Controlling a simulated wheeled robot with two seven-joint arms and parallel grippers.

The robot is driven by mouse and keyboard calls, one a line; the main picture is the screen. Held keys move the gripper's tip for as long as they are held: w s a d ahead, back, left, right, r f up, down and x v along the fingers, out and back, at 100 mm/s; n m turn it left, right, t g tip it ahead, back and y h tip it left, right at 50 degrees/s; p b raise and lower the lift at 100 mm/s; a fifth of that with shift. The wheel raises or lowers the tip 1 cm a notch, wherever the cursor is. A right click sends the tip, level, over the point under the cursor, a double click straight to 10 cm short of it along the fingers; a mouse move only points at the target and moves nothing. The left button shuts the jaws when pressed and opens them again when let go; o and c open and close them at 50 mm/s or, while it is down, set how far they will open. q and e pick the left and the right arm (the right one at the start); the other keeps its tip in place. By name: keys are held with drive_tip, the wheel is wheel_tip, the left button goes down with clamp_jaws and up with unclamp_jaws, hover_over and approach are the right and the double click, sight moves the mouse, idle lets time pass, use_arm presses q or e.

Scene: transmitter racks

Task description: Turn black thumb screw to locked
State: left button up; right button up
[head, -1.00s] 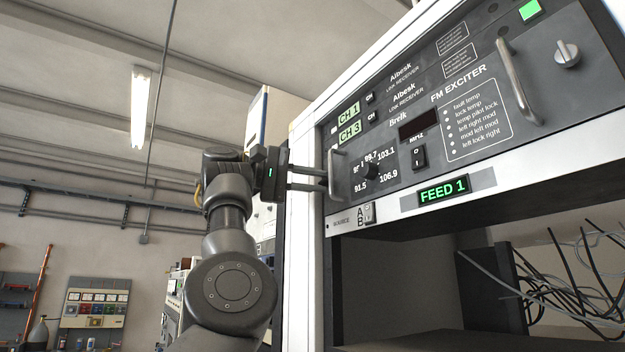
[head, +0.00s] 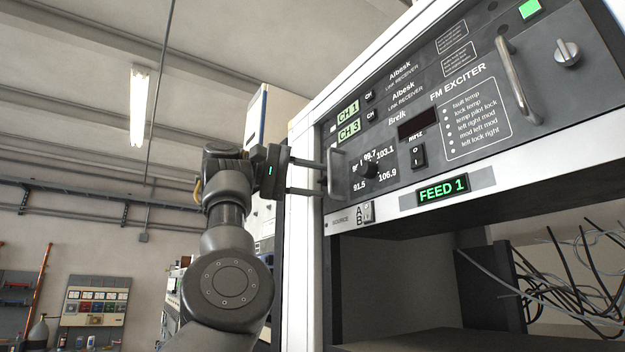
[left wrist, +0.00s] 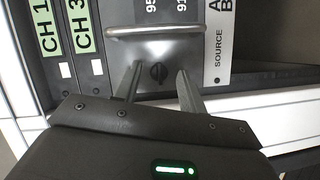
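The gripper is open and appears to touch nothing. In the head view the left gripper (head: 325,179) reaches in from the left to the panel's left edge, beside the left handle (head: 338,176). The thumb screw cannot be made out there. My right gripper is not in view.
The FM exciter panel (head: 515,100) carries a round tuning knob (head: 368,170), a right handle (head: 517,80) and a grey selector knob (head: 567,52). Below the FEED 1 display (head: 442,189) is an open bay with loose cables (head: 570,275).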

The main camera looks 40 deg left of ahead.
use_arm(q)
drive_tip(key=shift+s+a, duration=0.4)
drive_tip(key=shift+s, duration=0.1)
drive_tip(key=v, duration=0.9)
drive_tip(key=shift+s+b, duration=0.3)
drive_tip(key=shift+b, duration=0.15)
drive_tip(key=shift+a+r, duration=0.1)
drive_tip(key=shift+a, duration=0.05)
